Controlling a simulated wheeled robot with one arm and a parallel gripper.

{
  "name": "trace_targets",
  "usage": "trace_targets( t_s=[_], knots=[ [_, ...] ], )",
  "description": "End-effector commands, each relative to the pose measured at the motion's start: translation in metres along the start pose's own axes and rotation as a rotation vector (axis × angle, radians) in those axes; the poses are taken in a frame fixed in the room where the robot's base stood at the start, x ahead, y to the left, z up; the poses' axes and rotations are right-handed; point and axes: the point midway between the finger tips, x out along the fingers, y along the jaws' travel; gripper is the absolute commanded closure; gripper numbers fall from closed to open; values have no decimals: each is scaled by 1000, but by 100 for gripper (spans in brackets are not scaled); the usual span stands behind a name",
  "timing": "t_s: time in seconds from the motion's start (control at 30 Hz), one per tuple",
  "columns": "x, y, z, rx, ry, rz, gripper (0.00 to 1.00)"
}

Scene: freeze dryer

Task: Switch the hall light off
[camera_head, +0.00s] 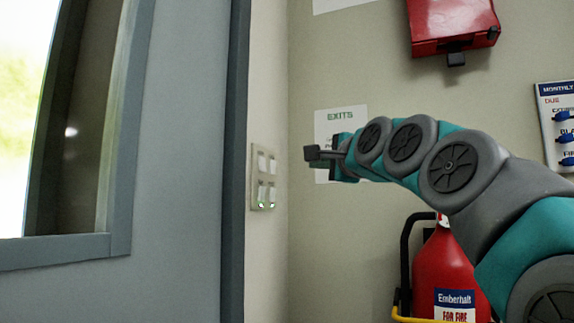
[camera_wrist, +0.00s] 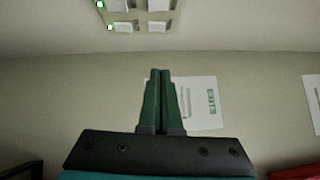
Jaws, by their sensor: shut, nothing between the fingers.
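A pale switch panel (camera_head: 254,180) is on the narrow wall beside the door frame. It holds white rocker switches in two rows of two, with small green lights at the lower pair. The panel also shows at the top edge of the wrist view (camera_wrist: 140,18), cut off, with two green lights at its left. No label says which switch is the hall light. My gripper (camera_head: 311,154) is to the right of the panel, apart from it, at about the height of its upper row. In the wrist view its fingers (camera_wrist: 160,72) are together and empty, below the panel.
A grey door (camera_head: 180,200) with a window stands at left, its dark frame (camera_head: 235,160) close to the panel. Behind my arm are an EXITS sheet (camera_head: 340,117), a red box (camera_head: 450,22), a board (camera_head: 557,100) and a red fire extinguisher (camera_head: 445,265).

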Motion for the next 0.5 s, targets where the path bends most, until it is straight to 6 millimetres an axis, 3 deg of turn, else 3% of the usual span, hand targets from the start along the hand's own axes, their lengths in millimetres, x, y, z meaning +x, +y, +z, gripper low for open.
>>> trace_targets(
  t_s=[0.27,0.5],
  knots=[
    [14,1,0,-1,0,3,100],
    [43,1,0,-1,0,2,100]
  ],
)
